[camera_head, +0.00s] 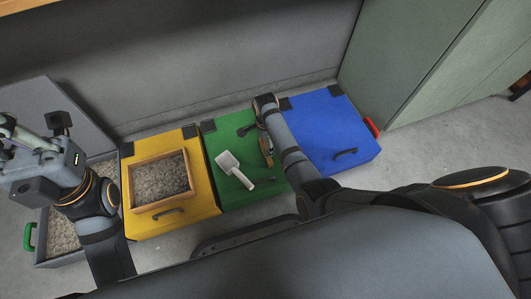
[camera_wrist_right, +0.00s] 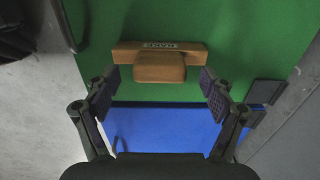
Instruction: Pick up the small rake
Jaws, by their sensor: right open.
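The small rake (camera_wrist_right: 160,62) is a brown wooden piece with a crossbar and a short rounded block; lettering on the bar seems to read RAKE. It lies on the green box lid (camera_wrist_right: 230,30). In the head view a brown part of the rake (camera_head: 266,148) shows beside my right arm, which hides the rest. My right gripper (camera_wrist_right: 159,84) is open in the wrist view, its fingertips apart on either side of the rake's block, not closed on it. My left gripper (camera_head: 32,125) is open and empty at the far left, over the grey box side.
A white scoop (camera_head: 233,169) lies on the green lid, left of the rake. A yellow box (camera_head: 205,195) with a wooden gravel tray (camera_head: 137,172) stands to the left. A blue box (camera_head: 325,125) stands to the right. A grey wall (camera_head: 220,60) runs behind.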

